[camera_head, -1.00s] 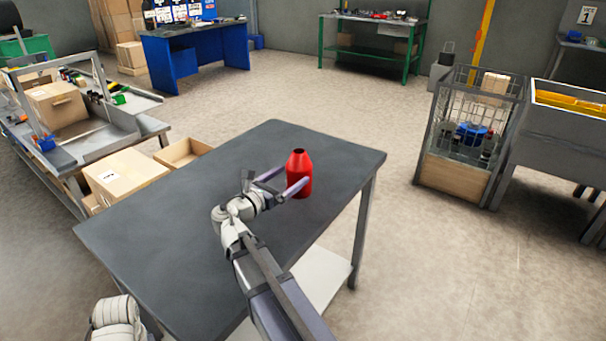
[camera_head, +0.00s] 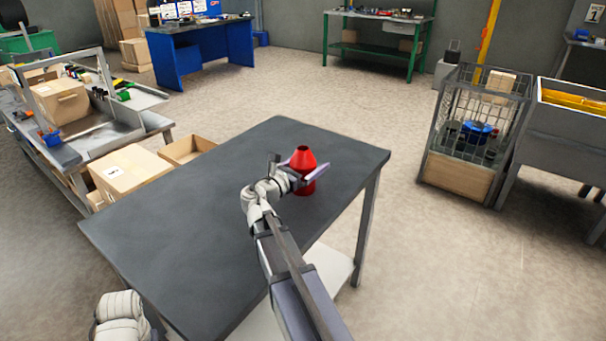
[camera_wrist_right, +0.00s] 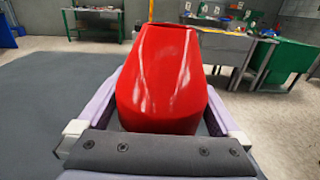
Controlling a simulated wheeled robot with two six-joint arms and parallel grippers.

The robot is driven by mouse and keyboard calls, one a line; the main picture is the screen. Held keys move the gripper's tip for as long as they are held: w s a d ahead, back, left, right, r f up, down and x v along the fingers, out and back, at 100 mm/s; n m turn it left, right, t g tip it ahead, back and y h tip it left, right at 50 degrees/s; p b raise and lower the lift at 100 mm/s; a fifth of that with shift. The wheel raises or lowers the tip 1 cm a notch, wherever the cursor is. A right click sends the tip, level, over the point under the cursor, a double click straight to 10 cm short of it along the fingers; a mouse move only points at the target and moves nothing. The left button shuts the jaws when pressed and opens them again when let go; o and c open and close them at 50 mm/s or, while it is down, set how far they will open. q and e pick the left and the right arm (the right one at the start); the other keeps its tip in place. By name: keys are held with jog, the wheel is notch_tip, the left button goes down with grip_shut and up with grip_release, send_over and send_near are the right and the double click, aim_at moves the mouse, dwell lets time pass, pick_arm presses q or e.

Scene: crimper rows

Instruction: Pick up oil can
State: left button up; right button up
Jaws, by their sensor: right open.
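The oil can is a red bottle shape (camera_head: 303,162) with a tapered top, standing upright near the far right corner of the dark grey table (camera_head: 190,235). In the right wrist view the can (camera_wrist_right: 163,80) fills the middle. My right gripper (camera_head: 303,168) is open, with one finger on each side of the can. In the wrist view its fingers (camera_wrist_right: 165,112) flank the can's lower body; whether they touch it I cannot tell. Part of my left arm shows at the bottom left in the head view, but its gripper is out of view.
The rest of the tabletop is bare. Cardboard boxes (camera_head: 125,172) stand beyond its left edge. A wire cage crate (camera_head: 470,130) stands to the right across open floor. A blue desk (camera_head: 200,52) and a green-framed bench (camera_head: 375,38) are at the back.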

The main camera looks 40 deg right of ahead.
jog(key=c, duration=1.3)
jog(key=shift+r+p, duration=0.3)
notch_tip(320, 180, up, 9)
jog(key=p, duration=0.9)
jog(key=shift+r, duration=0.2)
